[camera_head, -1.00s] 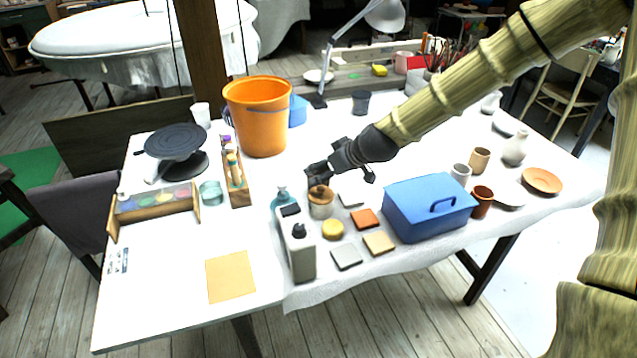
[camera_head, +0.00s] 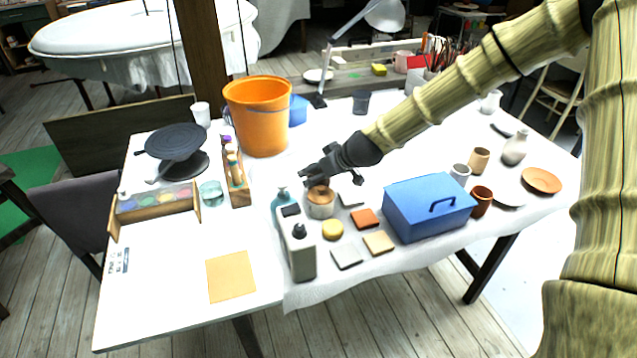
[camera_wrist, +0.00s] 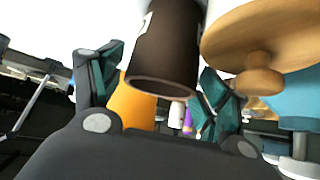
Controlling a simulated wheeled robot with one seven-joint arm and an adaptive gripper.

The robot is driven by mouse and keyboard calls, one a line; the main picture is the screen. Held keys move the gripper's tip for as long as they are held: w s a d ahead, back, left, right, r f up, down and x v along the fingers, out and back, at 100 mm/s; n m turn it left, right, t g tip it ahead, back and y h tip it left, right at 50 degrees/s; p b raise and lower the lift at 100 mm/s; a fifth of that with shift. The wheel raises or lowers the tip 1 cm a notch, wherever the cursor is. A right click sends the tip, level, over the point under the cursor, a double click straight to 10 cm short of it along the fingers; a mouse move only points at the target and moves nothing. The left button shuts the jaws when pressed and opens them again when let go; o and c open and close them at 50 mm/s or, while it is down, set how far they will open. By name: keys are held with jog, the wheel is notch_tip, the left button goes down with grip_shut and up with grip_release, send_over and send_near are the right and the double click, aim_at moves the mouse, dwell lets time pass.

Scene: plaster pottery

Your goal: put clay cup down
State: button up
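The clay cup (camera_wrist: 165,50) is dark brown and sits between the two fingers of my gripper (camera_wrist: 160,90) in the wrist view, its rim near the middle of the picture. The fingers flank it closely and appear shut on it. That view looks upside down, so the cup seems upright. In the head view, my gripper (camera_head: 314,175) is over the table just behind a wooden-lidded jar (camera_head: 321,204). I cannot make out the cup clearly there, nor whether its base touches the table.
The jar's round wooden lid (camera_wrist: 265,35) is close beside the cup. An orange bucket (camera_head: 258,120) is behind and a blue box (camera_head: 428,208) to the right. White tabletop (camera_head: 225,230) is clear at the left front.

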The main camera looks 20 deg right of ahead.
jog(key=c, duration=1)
jog(key=shift+o, duration=0.2)
